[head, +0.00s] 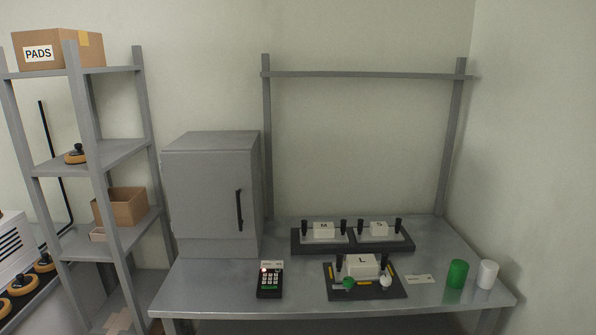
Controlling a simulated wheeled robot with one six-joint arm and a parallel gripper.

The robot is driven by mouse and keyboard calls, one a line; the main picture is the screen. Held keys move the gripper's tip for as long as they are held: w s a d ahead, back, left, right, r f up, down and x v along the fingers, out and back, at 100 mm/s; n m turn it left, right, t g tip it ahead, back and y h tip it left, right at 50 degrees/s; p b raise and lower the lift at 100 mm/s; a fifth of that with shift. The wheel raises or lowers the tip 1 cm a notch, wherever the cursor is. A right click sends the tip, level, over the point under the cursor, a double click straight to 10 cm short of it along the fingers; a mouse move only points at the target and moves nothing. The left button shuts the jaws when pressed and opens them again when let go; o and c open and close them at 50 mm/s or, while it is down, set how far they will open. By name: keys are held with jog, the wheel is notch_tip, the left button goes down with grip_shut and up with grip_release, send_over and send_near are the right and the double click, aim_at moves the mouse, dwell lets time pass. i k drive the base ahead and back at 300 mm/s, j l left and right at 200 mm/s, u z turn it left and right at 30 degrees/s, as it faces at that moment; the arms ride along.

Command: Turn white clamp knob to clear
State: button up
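The white clamp knob (386,281) is at the front right of the former marked L (363,262), on a dark base plate (395,293). A green knob (348,283) is at the front left of the same former. The white knob is small here, and I cannot tell whether it is turned to clamp or clear. My gripper is not in view.
Formers marked M (324,229) and S (378,228) stand behind on a dark tray (345,247). A keypad device (270,281) lies left on the bench (215,285). Green (457,274) and white (487,275) cylinders stand right. A grey cabinet (212,195) stands back left.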

aim_at(386, 281)
jog(key=i+l, duration=0.35)
jog(key=i, duration=0.15)
jog(key=i+l, duration=0.4)
jog(key=i+u, duration=0.05)
jog(key=i, duration=0.05)
